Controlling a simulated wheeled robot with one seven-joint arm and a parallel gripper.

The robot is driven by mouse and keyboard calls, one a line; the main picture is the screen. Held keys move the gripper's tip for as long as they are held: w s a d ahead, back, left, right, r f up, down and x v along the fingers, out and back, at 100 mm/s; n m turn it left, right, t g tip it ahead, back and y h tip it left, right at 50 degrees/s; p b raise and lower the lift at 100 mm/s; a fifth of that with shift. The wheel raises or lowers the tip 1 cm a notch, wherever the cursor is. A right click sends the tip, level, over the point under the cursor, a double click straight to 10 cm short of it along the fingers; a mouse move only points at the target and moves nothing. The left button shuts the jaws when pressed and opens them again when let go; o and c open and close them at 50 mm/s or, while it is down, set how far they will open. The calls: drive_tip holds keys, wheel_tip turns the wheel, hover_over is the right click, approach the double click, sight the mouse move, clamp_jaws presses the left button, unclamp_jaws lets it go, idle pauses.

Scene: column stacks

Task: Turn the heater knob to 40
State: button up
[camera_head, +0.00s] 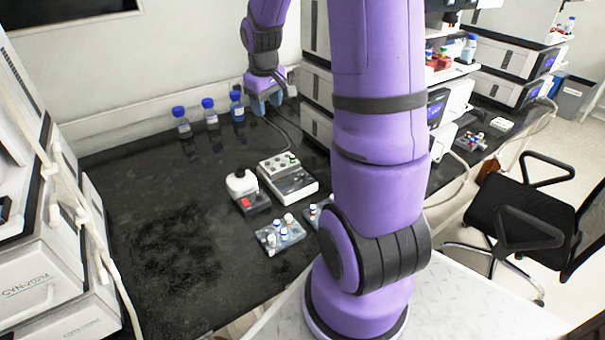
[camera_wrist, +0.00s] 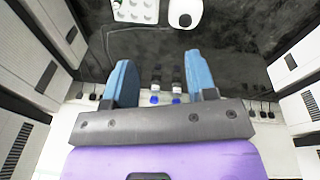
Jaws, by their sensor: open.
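In the head view a low white-and-grey box (camera_head: 288,180), apparently the heater, sits near the middle of the black bench. Several wells show in its white top, but its knob and any markings are too small to tell. Its white top with wells seems to show at the upper edge of the wrist view (camera_wrist: 138,12), cut off there. My gripper (camera_head: 264,104) is raised near the back wall, behind and above the box. In the wrist view its two blue fingers (camera_wrist: 161,80) stand wide apart, with nothing held between them.
A small white-topped device with a red switch (camera_head: 242,186) stands left of the box. Tube racks (camera_head: 279,235) sit in front. Blue-capped bottles (camera_head: 209,114) line the back wall. White instruments (camera_head: 318,90) stand right of my gripper.

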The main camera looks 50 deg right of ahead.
drive_tip(key=d+f, duration=0.7)
drive_tip(key=f, duration=0.2)
drive_tip(key=g+y, duration=0.1)
hover_over(303, 173)
wheel_tip(303, 173, down, 12)
wheel_tip(303, 173, down, 11)
drive_tip(key=shift+a+r, duration=0.1)
drive_tip(key=shift+r, duration=0.1)
drive_tip(key=shift+c, duration=0.5)
drive_tip(key=c, duration=0.8)
drive_tip(key=shift+c, duration=0.2)
